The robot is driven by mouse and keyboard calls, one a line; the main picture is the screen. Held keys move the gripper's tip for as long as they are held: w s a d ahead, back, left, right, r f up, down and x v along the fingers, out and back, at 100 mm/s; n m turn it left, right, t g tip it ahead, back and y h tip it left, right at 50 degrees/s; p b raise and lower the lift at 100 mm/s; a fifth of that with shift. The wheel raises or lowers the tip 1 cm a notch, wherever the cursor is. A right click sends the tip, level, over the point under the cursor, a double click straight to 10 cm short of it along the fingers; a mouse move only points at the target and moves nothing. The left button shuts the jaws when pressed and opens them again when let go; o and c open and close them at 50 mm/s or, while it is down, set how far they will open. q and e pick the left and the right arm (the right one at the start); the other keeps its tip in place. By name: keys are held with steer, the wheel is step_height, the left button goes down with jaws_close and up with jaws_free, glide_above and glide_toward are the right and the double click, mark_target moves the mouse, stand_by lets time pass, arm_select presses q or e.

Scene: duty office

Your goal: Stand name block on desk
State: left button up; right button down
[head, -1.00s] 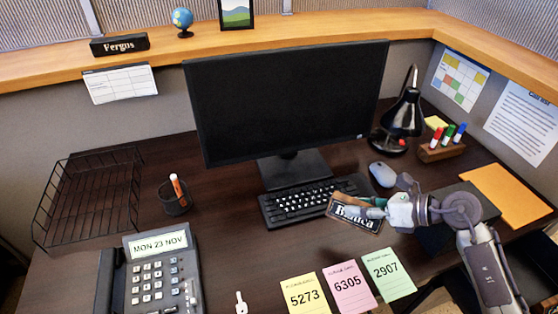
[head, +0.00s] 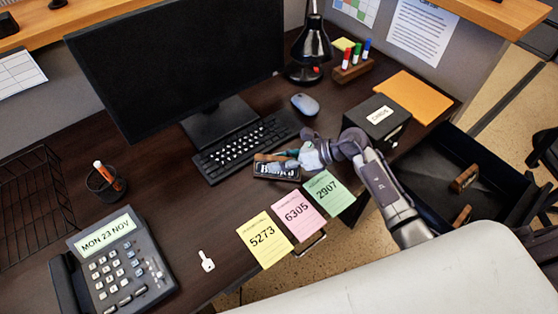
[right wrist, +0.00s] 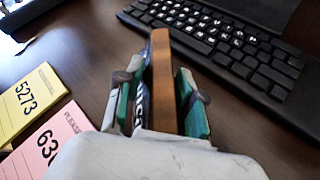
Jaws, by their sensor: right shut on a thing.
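The name block (head: 275,171) is black-faced with pale lettering, partly covered, and has a wooden back. It is at the desk's front half, just in front of the keyboard's right end. My right gripper (head: 292,158) is shut on it from the right. In the right wrist view the name block (right wrist: 162,75) stands on edge between the two green-padded fingers of the right gripper (right wrist: 158,95). I cannot tell whether its lower edge touches the desk (head: 165,205). My left gripper is not in view.
The keyboard (head: 245,148) and mouse (head: 305,104) lie behind the block. Yellow, pink and green notes (head: 297,212) lie along the front edge. A black card box (head: 378,122) stands right, above an open drawer (head: 455,180). A phone (head: 115,265) and key (head: 206,261) are left.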

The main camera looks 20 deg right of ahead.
steer(key=shift+f, duration=0.2)
steer(key=shift+f, duration=0.2)
steer(key=c, duration=0.7)
jaws_free()
steer(key=shift+r, duration=0.1)
steer(key=shift+r, duration=0.15)
steer(key=shift+s+d+r, duration=0.1)
steer(key=shift+d, duration=0.2)
steer(key=b+v, duration=0.1)
steer(key=v, duration=1)
steer(key=shift+d+r, duration=0.1)
